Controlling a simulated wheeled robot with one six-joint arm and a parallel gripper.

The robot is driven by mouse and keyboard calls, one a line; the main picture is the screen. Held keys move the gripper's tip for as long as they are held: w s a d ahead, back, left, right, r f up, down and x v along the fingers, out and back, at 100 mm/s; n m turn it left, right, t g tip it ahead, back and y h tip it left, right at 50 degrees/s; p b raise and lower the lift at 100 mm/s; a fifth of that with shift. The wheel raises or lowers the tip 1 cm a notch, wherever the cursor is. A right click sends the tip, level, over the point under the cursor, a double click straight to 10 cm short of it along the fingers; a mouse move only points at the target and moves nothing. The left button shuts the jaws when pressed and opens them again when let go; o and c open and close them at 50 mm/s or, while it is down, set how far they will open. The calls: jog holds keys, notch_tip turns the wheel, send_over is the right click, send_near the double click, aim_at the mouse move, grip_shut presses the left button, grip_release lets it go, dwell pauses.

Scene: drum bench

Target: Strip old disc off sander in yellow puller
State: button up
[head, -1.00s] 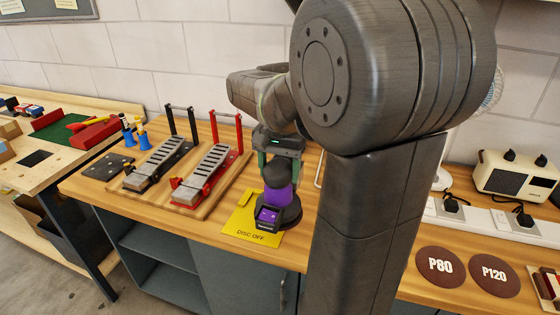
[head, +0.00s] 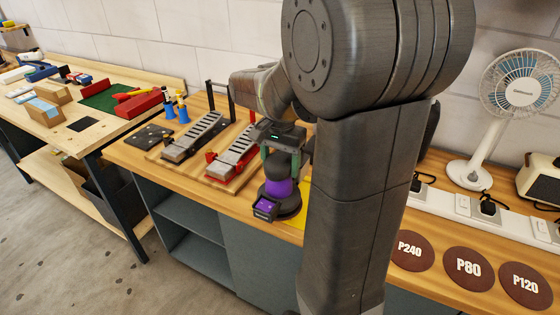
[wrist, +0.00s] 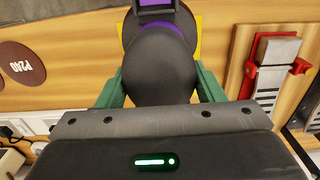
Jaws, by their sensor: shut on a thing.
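The sander (head: 279,188), purple and black with a wide dark round base, is held upright by my gripper (head: 282,152) at the front part of the bench. In the wrist view its black domed top (wrist: 160,68) sits between my two green fingers, which are shut on it. The yellow puller (head: 304,207) is a flat plate just right of and partly behind the sander. My arm and the sander hide most of it. Yellow also shows beside the sander in the wrist view (wrist: 199,35). The sander's underside and any disc there are hidden.
Two clamp-like holders, one black (head: 194,138) and one red (head: 233,158), stand left of the sander. Dark discs P240 (head: 410,251), P80 (head: 469,269) and P120 (head: 525,286) lie at the right. A power strip (head: 460,208) and a fan (head: 520,85) stand behind them.

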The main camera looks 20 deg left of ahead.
jog(key=shift+f+b, duration=1.65)
jog(key=shift+f, duration=0.65)
jog(key=shift+w+d+f, duration=0.15)
jog(key=shift+w, duration=0.45)
jog(key=shift+w+d+f, duration=0.1)
jog(key=shift+w+f, duration=0.05)
jog(key=shift+w, duration=0.4)
jog(key=shift+w+p, duration=0.4)
jog(key=shift+w, duration=0.15)
jog(key=shift+w+f, duration=0.1)
jog(key=shift+w, duration=0.15)
jog(key=shift+w+d, duration=0.1)
jog(key=shift+w, duration=0.3)
